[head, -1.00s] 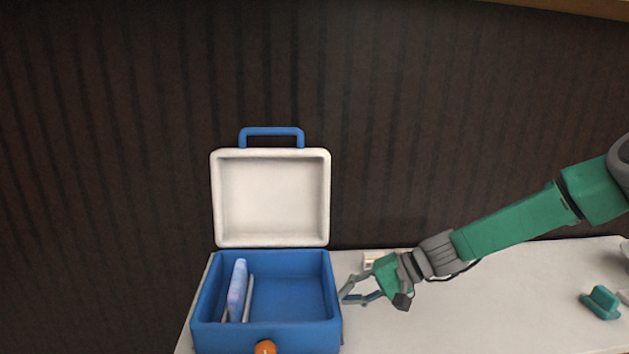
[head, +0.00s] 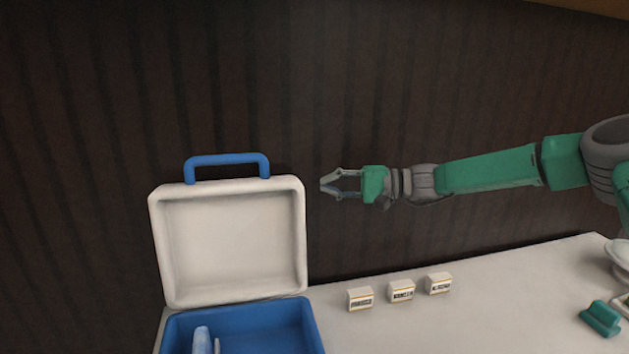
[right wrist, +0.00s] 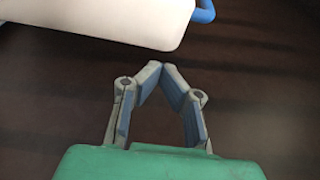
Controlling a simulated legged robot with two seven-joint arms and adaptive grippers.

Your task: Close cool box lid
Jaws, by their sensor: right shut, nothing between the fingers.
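The cool box (head: 310,335) is blue and stands at the bottom of the head view, cut off by the lower edge. Its white lid (head: 228,243) stands open and upright at the back, with a blue handle (head: 228,159) on top. A pale bluish pack (head: 202,340) stands inside the box. My right gripper (head: 324,184) is shut and empty, raised just right of the lid's upper right corner, apart from it. In the right wrist view the fingertips (right wrist: 160,72) meet, and the lid (right wrist: 130,18) and part of its handle (right wrist: 204,10) show beyond. My left gripper is out of view.
Three small labelled boxes (head: 360,298) (head: 401,291) (head: 438,283) stand in a row on the white counter (head: 470,325). A dark ribbed wall (head: 420,70) rises behind.

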